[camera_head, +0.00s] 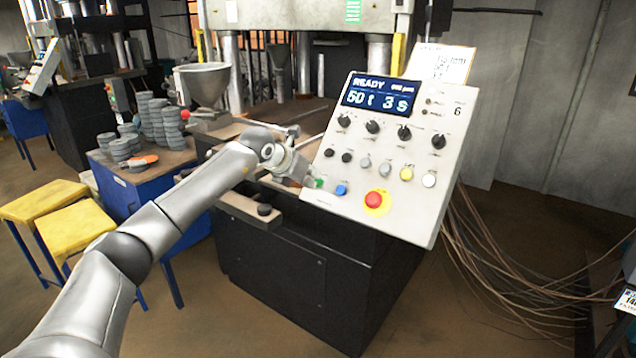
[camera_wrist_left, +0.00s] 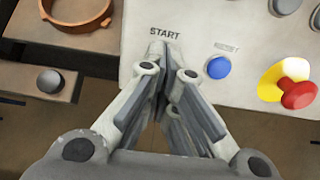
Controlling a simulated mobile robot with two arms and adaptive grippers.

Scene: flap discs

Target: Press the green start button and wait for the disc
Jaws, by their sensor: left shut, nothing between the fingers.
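The control panel (camera_head: 400,200) stands tilted on the black press cabinet. Its display (camera_head: 377,95) reads READY, with "50 t 3 s" below. The green start button (camera_head: 318,183) is at the panel's lower left, partly covered by my left gripper (camera_head: 309,181). In the left wrist view the gripper's fingers (camera_wrist_left: 158,50) are shut and empty. Their tips are just below the START label (camera_wrist_left: 165,34) and hide the button there. I cannot tell whether the tips touch it. My right gripper is not in view.
A blue button (camera_head: 341,190) and a red emergency stop (camera_head: 375,200) sit right of the start button. Stacks of grey discs (camera_head: 152,118) stand on a blue table at left. A black knob (camera_head: 264,209) is on the ledge below the arm. Loose cables (camera_head: 500,265) hang at right.

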